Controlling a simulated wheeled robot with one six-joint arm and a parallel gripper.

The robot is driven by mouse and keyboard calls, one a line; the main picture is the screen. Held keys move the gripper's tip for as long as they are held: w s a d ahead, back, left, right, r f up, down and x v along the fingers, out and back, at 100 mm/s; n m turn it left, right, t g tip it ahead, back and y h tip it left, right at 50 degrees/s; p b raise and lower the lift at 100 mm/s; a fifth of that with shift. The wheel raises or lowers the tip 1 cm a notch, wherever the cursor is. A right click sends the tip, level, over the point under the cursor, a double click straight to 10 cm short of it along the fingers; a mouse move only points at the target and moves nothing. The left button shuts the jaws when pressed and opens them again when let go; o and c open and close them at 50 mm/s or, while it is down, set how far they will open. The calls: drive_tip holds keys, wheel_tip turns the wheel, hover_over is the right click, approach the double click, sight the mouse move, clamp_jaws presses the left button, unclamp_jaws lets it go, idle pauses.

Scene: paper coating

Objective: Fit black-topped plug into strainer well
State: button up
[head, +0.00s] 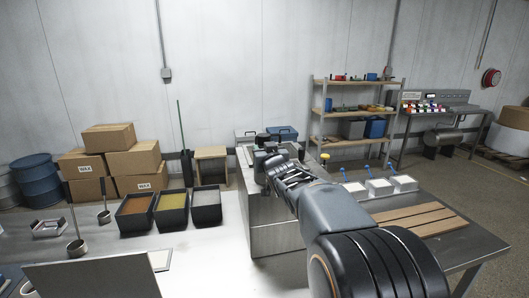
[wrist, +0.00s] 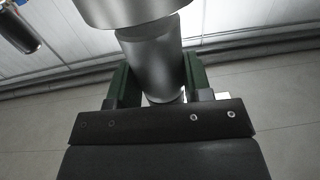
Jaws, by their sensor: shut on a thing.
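My gripper (wrist: 157,80) is shut on a grey metal cylinder, taken as the plug (wrist: 152,58); its two dark green fingers press on opposite sides. A wider metal part of it shows at the top edge of the wrist view. No black top can be made out there. In the head view my gripper (head: 268,163) is over the grey metal cabinet (head: 275,240), near its top. What it holds is too small and dark to make out there. The strainer well cannot be made out; my arm covers much of the cabinet top.
Three open bins (head: 206,214) stand left of the cabinet on the white table. A bench (head: 462,243) with wooden slats and several white blocks is on the right. A yellow-capped item (head: 324,157) stands behind my arm. A dark cylindrical thing (wrist: 20,32) shows at upper left in the wrist view.

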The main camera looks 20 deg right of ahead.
drive_tip(key=shift+f+b, duration=0.6)
drive_tip(key=shift+f, duration=0.05)
drive_tip(key=shift+r, duration=0.25)
idle(0.4)
drive_tip(key=shift+f+b, duration=0.2)
drive_tip(key=shift+b, duration=0.15)
idle(1.7)
drive_tip(key=shift+r, duration=0.2)
idle(1.8)
drive_tip(key=shift+s+f+b, duration=0.1)
drive_tip(key=shift+f+b, duration=0.25)
drive_tip(key=shift+f+b, duration=0.3)
drive_tip(key=shift+f+b, duration=1.05)
drive_tip(key=shift+f, duration=0.1)
drive_tip(key=o, duration=1.1)
drive_tip(key=shift+f, duration=0.1)
